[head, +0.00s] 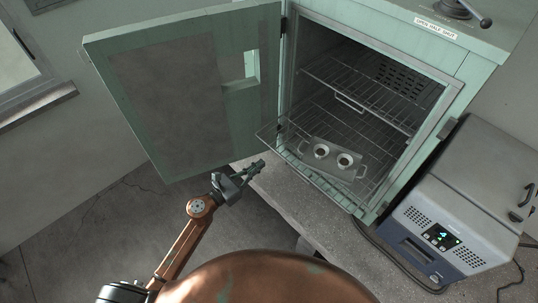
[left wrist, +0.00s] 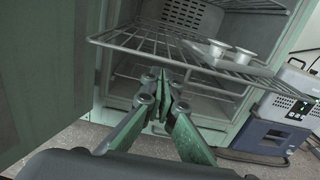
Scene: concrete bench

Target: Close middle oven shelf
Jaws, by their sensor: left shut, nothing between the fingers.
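The green oven (head: 468,75) stands open on the bench. Its middle shelf (head: 268,130), a wire rack, sticks out past the front opening. A metal tray (head: 318,168) with two small white cups lies on that shelf. In the left wrist view the shelf (left wrist: 125,40) juts out above and ahead of the fingers. My left gripper (head: 257,166) is shut and empty, just outside the oven, near the shelf's front left part. It also shows in the left wrist view (left wrist: 162,78), its tips below the rack's front edge. I cannot tell whether they touch it. My right gripper is not in view.
The oven door (head: 185,95) is swung wide open to the left. An upper rack (head: 365,92) sits inside the oven. A grey and blue device (head: 440,225) stands at the right. The floor (head: 60,240) at left is clear.

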